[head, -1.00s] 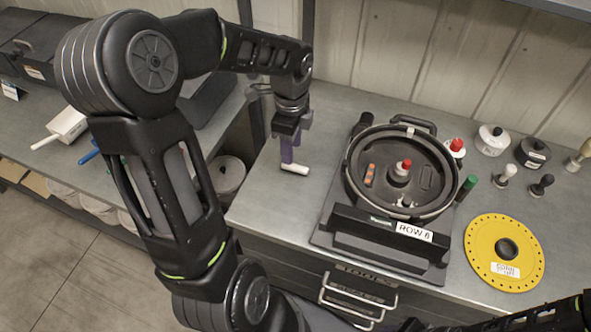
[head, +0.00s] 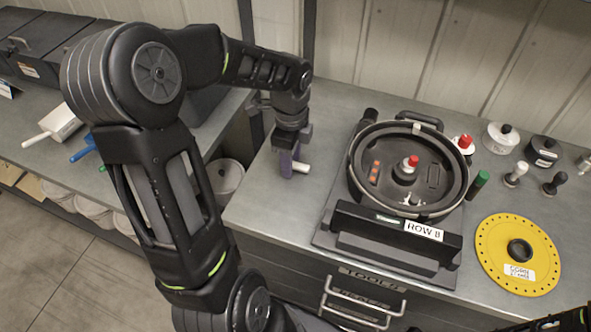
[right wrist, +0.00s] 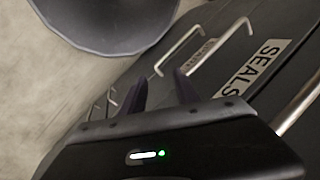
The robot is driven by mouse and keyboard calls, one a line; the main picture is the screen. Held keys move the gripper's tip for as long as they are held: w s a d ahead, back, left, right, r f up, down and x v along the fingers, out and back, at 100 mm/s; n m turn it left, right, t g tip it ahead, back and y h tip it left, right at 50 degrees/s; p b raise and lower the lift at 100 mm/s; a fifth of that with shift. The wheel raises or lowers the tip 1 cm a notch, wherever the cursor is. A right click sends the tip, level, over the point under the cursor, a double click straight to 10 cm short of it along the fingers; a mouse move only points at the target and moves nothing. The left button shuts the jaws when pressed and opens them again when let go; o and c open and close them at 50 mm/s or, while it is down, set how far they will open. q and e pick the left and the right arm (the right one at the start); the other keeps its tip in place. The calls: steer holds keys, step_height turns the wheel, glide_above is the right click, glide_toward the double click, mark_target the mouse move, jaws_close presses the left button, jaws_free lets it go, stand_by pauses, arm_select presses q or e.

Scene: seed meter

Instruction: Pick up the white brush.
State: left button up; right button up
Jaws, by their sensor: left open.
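A short white piece (head: 301,167), which looks like the white brush, lies on the bench top near its left end. My left gripper (head: 287,165) points down over it with its jaws open. One purple finger stands in front of the piece and hides its left part, so I cannot tell whether they touch. My right gripper shows in the right wrist view (right wrist: 160,90) with two dark fingers apart and nothing between them, in front of the drawer fronts, away from the brush.
The black seed meter (head: 408,170) stands right of the brush on the bench (head: 268,215). A yellow disc (head: 497,265) and several small knobbed items lie further right. A white scoop (head: 62,122) and a blue scoop (head: 82,153) lie on the left bench. A gap separates the benches.

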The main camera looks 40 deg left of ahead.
arm_select(q)
steer(key=shift+c, duration=0.2)
stand_by(0.3)
jaws_close()
stand_by(0.4)
